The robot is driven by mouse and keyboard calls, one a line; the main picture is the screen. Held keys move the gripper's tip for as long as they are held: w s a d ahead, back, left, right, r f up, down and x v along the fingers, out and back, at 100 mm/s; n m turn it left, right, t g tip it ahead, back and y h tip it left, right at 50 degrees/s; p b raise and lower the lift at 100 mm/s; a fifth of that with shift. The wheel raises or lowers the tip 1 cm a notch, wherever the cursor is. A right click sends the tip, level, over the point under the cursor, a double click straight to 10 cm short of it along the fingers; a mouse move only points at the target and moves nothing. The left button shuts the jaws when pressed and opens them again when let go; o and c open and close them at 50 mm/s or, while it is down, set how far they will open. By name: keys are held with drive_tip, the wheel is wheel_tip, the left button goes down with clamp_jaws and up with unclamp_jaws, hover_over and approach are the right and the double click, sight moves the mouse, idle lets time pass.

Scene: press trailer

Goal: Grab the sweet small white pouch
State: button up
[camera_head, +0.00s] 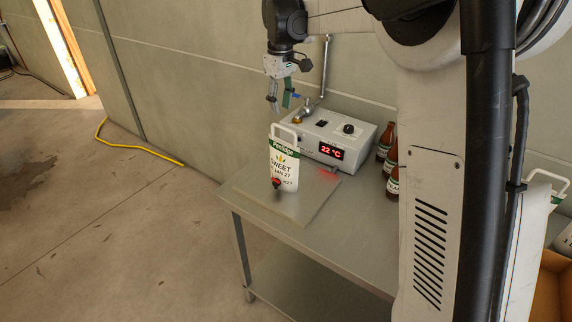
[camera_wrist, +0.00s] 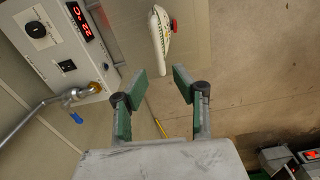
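A heater box (camera_head: 330,136) with a red 22 °C display stands behind the pouch, with a metal pipe and tap (camera_head: 307,106). Several brown bottles (camera_head: 392,184) stand right of it. The table's (camera_head: 345,235) front area is clear. A cardboard box (camera_head: 552,290) is at far right.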

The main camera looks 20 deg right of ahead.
sight(284, 141)
wheel_tip(284, 141, down, 9)
drive_tip(key=shift+r+p, duration=0.2)
drive_tip(key=shift+p, duration=0.15)
drive_tip(key=f, duration=0.2)
drive_tip(key=f+p, duration=0.1)
drive_tip(key=f, duration=0.1)
drive_tip(key=shift+s+d, duration=0.3)
drive_tip(key=shift+f, duration=0.7)
drive_tip(key=shift+c, duration=0.5)
clamp_jaws()
drive_tip(key=shift+r, duration=0.1)
